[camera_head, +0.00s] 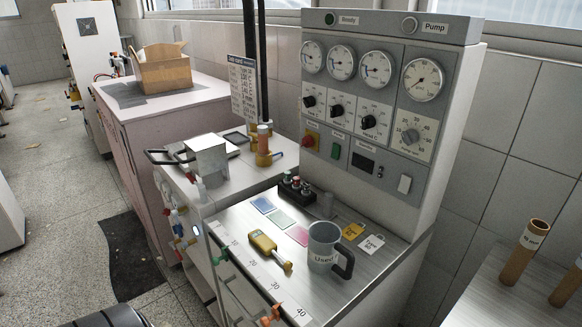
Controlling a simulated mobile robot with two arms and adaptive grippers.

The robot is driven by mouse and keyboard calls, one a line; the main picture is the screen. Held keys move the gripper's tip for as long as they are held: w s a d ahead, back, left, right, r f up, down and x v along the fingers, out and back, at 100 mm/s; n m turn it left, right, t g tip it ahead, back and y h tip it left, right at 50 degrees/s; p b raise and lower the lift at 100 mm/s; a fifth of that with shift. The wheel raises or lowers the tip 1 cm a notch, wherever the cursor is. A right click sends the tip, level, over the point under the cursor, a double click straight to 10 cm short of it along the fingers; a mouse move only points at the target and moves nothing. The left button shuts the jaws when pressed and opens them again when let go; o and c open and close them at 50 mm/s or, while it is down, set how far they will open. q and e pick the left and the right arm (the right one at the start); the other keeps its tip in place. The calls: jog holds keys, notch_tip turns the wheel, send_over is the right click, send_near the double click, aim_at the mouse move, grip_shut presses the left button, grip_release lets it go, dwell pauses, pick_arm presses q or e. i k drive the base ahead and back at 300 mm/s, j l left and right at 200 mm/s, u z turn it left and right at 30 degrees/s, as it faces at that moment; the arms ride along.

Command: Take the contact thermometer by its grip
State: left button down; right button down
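A yellow handheld device (264,244), which looks like the contact thermometer, lies on the metal worktop (235,224) in front of the gauge panel. A small dark patch shows on the body. Nothing covers it. Neither of my grippers is in view.
A grey mug (322,240) with a dark handle stands right of the device. Coloured cards, a yellow tag (352,231) and a white tag (371,244) lie behind. The gauge panel (385,100) rises at the back. Numbers mark the worktop's front edge.

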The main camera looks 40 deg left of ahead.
aim_at(260, 240)
jog(key=u, duration=1.45)
